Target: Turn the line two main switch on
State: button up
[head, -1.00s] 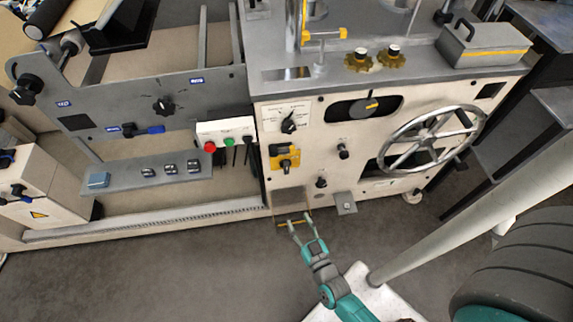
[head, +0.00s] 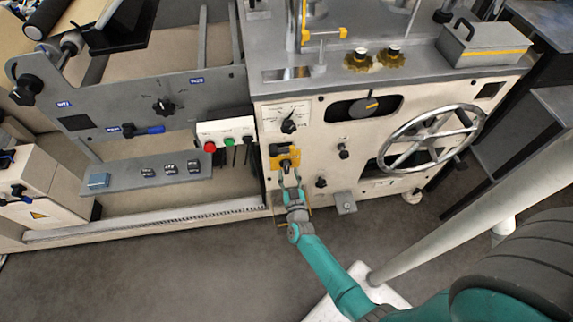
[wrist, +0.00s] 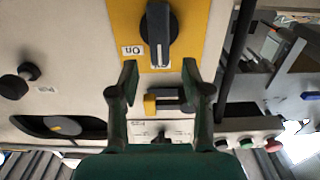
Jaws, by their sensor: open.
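The main switch is a dark rotary handle on a yellow plate (head: 293,153) on the cream machine front. In the wrist view the dark handle (wrist: 158,35) lies lengthwise up and down the picture, with an "On" label (wrist: 133,50) beside it. My gripper (head: 290,178) is just below the plate in the head view. In the wrist view my gripper (wrist: 160,75) is open, its two fingers apart and empty. The handle appears beyond the fingertips, in line with the gap; I see no contact. I cannot read which line the plate belongs to.
A black and yellow fitting (wrist: 175,100) sits beside the plate. Around it are a selector dial (head: 289,126), a push-button box (head: 225,133), a black knob (head: 321,182) and a large handwheel (head: 432,138). The floor (head: 170,270) in front is clear.

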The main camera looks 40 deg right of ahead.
aim_at(287, 167)
jog(key=shift+x, duration=2.5)
jog(key=shift+s+f, duration=0.1)
grip_shut()
